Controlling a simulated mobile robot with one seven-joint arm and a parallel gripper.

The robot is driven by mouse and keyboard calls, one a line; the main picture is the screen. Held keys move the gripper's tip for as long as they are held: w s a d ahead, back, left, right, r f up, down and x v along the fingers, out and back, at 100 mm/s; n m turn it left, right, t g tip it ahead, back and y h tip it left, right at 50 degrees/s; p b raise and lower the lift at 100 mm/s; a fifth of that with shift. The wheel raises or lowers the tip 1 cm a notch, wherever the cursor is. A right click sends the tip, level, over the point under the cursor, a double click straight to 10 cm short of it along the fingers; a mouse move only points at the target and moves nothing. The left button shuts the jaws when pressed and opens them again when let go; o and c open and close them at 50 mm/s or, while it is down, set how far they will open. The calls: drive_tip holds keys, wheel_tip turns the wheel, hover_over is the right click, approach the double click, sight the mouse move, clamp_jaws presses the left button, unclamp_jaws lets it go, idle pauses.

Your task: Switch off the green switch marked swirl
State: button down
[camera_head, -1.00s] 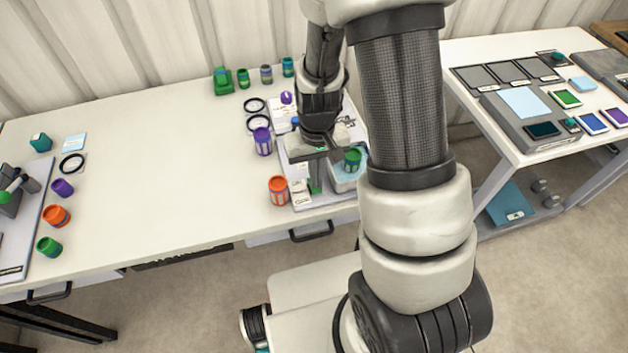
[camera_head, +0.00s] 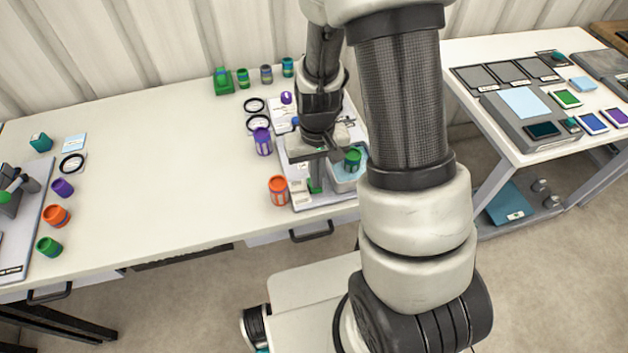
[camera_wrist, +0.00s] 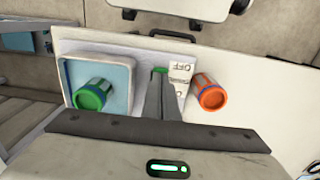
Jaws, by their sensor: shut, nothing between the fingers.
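The green switch (camera_head: 315,186) is at the front of a light panel on the long table, partly covered by my gripper. In the wrist view a bit of green (camera_wrist: 160,70) shows just past my fingertips, beside a white label (camera_wrist: 182,68) reading OFF. The swirl marking is not legible. My gripper (camera_head: 317,167) is over the panel, fingers pointing down. In the wrist view my gripper (camera_wrist: 161,84) is shut, with nothing between the fingers. I cannot tell whether the fingertips touch the switch, or its position.
A green container (camera_wrist: 90,95) stands in a pale blue tray (camera_wrist: 122,70) on one side of the fingers. An orange container (camera_wrist: 209,92) stands close on the other side. A purple container (camera_head: 262,141) is farther back. The table's middle left (camera_head: 170,170) is clear.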

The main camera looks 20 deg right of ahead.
drive_tip(key=shift+f+b, duration=0.65)
drive_tip(key=shift+f, duration=0.1)
idle(0.4)
drive_tip(key=shift+r, duration=0.1)
wheel_tip(320, 180, up, 7)
drive_tip(key=p, duration=0.5)
idle(0.3)
idle(0.4)
wheel_tip(320, 180, up, 19)
drive_tip(key=s+t+p, duration=0.2)
drive_tip(key=t, duration=0.1)
drive_tip(key=s+r+t+p, duration=0.1)
drive_tip(key=s+r+t, duration=0.1)
drive_tip(key=s+r, duration=0.7)
wheel_tip(320, 180, up, 4)
drive_tip(key=shift+s+f+t, duration=0.25)
drive_tip(key=shift+s+t, duration=0.05)
drive_tip(key=shift+s, duration=0.05)
drive_tip(key=shift+f, duration=0.1)
